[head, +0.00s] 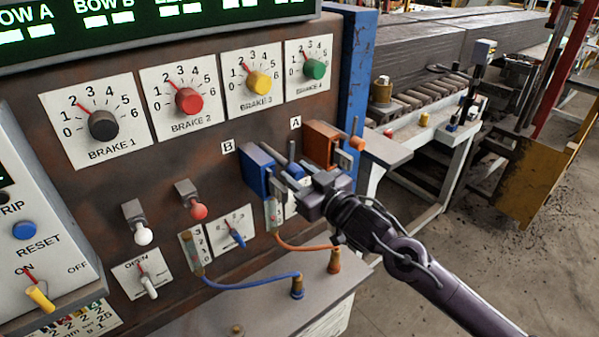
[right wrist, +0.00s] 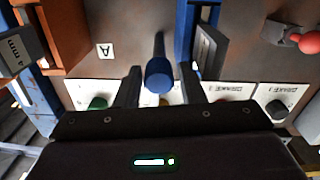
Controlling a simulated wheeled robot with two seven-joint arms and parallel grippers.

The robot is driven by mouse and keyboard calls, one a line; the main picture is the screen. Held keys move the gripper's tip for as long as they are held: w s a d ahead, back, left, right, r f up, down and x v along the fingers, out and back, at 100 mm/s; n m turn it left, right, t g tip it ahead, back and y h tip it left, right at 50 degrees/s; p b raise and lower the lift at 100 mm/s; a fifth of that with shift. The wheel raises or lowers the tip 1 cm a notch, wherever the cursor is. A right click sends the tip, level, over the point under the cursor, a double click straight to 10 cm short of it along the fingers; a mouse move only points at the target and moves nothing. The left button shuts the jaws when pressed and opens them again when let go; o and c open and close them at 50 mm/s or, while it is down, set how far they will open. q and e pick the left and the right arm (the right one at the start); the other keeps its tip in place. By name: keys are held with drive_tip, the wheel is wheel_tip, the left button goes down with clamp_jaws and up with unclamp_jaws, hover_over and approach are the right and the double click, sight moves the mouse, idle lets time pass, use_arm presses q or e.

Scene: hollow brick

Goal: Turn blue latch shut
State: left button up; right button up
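The blue latch (right wrist: 158,75) shows in the right wrist view as a blue rod with a round end, sticking out from the brown panel. My right gripper (right wrist: 160,86) is open, with one finger on each side of the rod and a small gap on both sides. In the head view my right gripper (head: 290,175) is in front of the panel, beside the blue box (head: 257,172) under label B. It hides most of the latch there. My left gripper is in neither view.
An orange box (head: 320,145) under label A is close to the right of the gripper. Brake knobs (head: 258,83) are above. Switches and a blue cable (head: 245,285) are at lower left. A grey ledge (head: 265,315) juts out below.

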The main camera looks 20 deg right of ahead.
drive_tip(key=c, duration=0.7)
